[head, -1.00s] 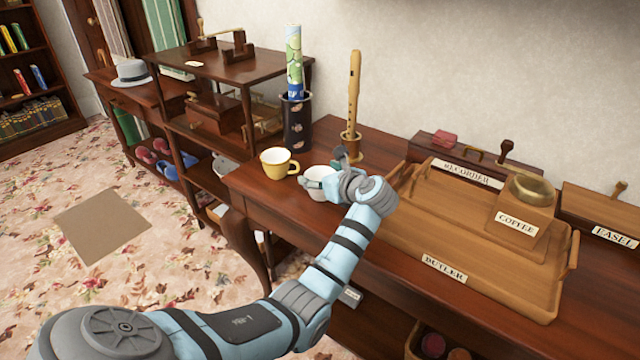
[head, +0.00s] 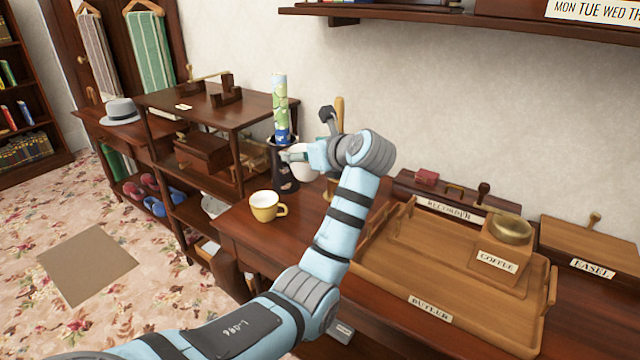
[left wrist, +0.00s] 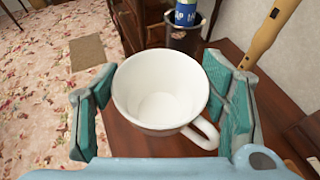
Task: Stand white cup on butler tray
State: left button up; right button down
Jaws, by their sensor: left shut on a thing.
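The white cup (left wrist: 160,90) is upright and empty between the teal finger pads of my left gripper in the left wrist view, its handle toward the lower right. In the head view the white cup (head: 304,163) is partly hidden by my left gripper (head: 308,154), which is shut on it and holds it above the table. The butler tray (head: 385,275) is a wooden tray with raised handles and a BUTLER label, on the table to the right of the gripper. My right gripper is not in view.
A coffee box (head: 500,252) stands on the tray's right part; its left part is bare. A dark cylinder holder (head: 284,172) and a recorder (head: 339,112) stand behind the gripper.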

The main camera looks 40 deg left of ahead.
aim_at(460, 297)
jog(key=u, duration=0.1)
jog(key=k, duration=1.1)
jog(key=z, duration=1)
jog(key=i, duration=0.95)
jog(key=u, duration=0.3)
